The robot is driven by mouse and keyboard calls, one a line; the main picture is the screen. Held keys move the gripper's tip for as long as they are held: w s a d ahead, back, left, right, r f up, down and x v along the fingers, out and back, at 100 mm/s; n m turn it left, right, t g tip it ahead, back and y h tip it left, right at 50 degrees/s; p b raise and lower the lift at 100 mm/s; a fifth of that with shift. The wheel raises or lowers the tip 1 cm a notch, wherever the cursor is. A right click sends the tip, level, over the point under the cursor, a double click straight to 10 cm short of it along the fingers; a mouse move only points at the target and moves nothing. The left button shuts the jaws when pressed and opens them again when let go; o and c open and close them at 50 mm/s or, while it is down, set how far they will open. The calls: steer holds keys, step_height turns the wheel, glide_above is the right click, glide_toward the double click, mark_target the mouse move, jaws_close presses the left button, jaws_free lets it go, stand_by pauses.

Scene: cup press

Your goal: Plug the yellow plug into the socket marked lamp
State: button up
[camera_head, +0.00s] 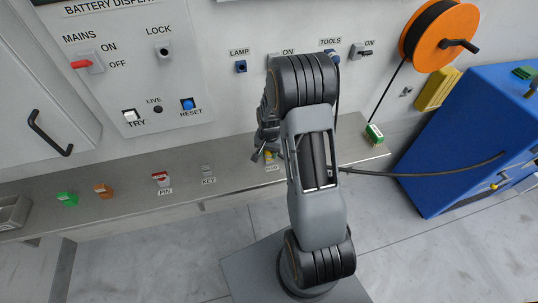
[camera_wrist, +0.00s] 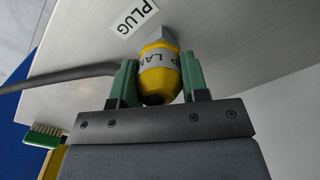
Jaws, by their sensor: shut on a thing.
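The yellow plug (camera_wrist: 158,72) is between my gripper's two green fingers (camera_wrist: 158,84) in the wrist view, touching both. Its grey band carries lettering, partly readable as LAMP. Its far end meets a small grey block (camera_wrist: 162,37) by the PLUG label; I cannot tell whether it rests in it. In the head view the plug (camera_head: 268,156) shows low over the shelf, partly hidden by my gripper (camera_head: 263,152). The LAMP socket (camera_head: 240,67) is a small blue fitting on the wall, up and left of my gripper, with nothing in it.
My arm covers part of the wall. A TOOLS socket (camera_head: 334,57) is right of LAMP, with switches beside them. The metal shelf (camera_head: 130,205) holds several small items, including a green brush (camera_head: 374,133). A blue cabinet (camera_head: 455,140) and a grey cable (camera_head: 430,174) are at right.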

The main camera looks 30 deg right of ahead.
steer(key=shift+f, duration=0.3)
steer(key=o, duration=1.1)
steer(key=shift+r, duration=0.1)
steer(key=shift+r+p, duration=3)
steer(key=shift+r, duration=1.5)
steer(key=shift+s, duration=0.1)
steer(key=s+a+r+n+t, duration=0.2)
steer(key=s+a+r+n, duration=0.2)
steer(key=s+r, duration=0.4)
steer(key=s+a+r+n+t, duration=0.2)
steer(key=s+a+r+n, duration=0.2)
steer(key=s+r, duration=0.4)
step_height(320, 180, up, 6)
steer(key=shift+a+f, duration=0.2)
steer(key=shift+a, duration=0.55)
